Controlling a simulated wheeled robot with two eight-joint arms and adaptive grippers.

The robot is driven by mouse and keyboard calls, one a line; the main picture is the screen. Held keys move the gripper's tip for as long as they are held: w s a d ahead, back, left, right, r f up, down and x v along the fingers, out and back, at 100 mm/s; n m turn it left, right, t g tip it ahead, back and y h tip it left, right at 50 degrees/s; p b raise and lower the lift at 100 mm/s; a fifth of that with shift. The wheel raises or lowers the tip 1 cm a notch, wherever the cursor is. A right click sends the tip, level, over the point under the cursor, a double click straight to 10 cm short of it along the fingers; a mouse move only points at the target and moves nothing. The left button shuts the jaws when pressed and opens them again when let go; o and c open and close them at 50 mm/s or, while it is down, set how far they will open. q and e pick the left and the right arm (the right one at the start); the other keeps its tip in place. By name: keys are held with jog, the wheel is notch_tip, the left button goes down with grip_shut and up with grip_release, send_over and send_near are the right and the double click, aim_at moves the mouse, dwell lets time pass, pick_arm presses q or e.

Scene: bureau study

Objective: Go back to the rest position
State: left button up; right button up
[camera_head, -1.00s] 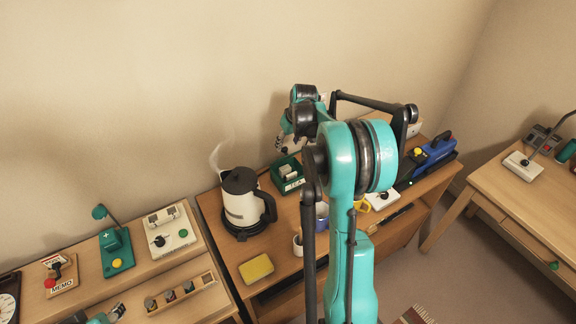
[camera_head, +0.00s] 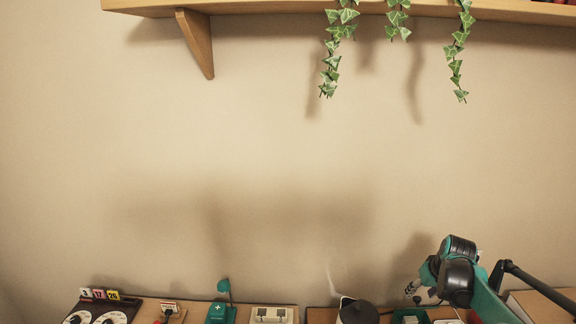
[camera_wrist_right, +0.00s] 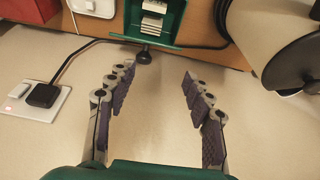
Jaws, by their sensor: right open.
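My right gripper (camera_head: 411,290) shows small at the lower right of the head view, at the end of the teal and black arm, in front of the wall. In the right wrist view its two purple-padded fingers (camera_wrist_right: 155,80) are spread wide, with nothing between them. My left gripper is outside the head view.
The kettle (camera_wrist_right: 262,30) stands beside the green box; its dark lid (camera_head: 358,312) shows in the head view. A wall socket holds a black plug (camera_wrist_right: 43,95). A wooden shelf (camera_head: 250,12) with hanging ivy (camera_head: 335,50) is above. The wall between is clear.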

jog(key=s+a+r+t+b, duration=0.1)
jog(key=s+a+r, duration=0.1)
jog(key=s+a, duration=0.7)
jog(key=s+a+r+t+b, duration=0.15)
jog(key=s+a, duration=0.45)
jog(key=a, duration=0.6)
jog(key=s+a+f+n+b, duration=0.1)
jog(key=s+a+f, duration=0.3)
jog(key=s+a, duration=0.2)
jog(key=shift+s+y, duration=0.3)
jog(key=shift+s, duration=0.65)
jog(key=shift+t, duration=0.25)
